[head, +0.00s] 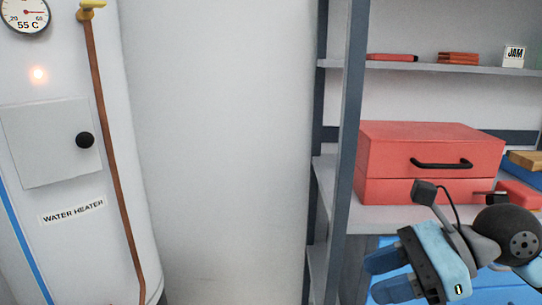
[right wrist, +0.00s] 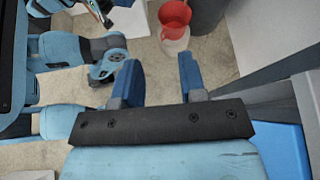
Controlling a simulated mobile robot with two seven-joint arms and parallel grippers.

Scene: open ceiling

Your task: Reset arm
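My right gripper (head: 378,276) is at the lower right of the head view, in front of the metal shelf unit and below the red toolbox. It also shows in the right wrist view (right wrist: 158,74), where its two blue fingers stand apart with nothing between them. It is open and empty. Blue and black parts of my own body fill the left side of that view. I cannot make out my left gripper in either view.
A red toolbox (head: 415,150) sits on the shelf unit (head: 352,150) close to my right arm. A white water heater (head: 55,170) with a copper pipe (head: 108,150) stands at the left. Bare wall lies between heater and shelves.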

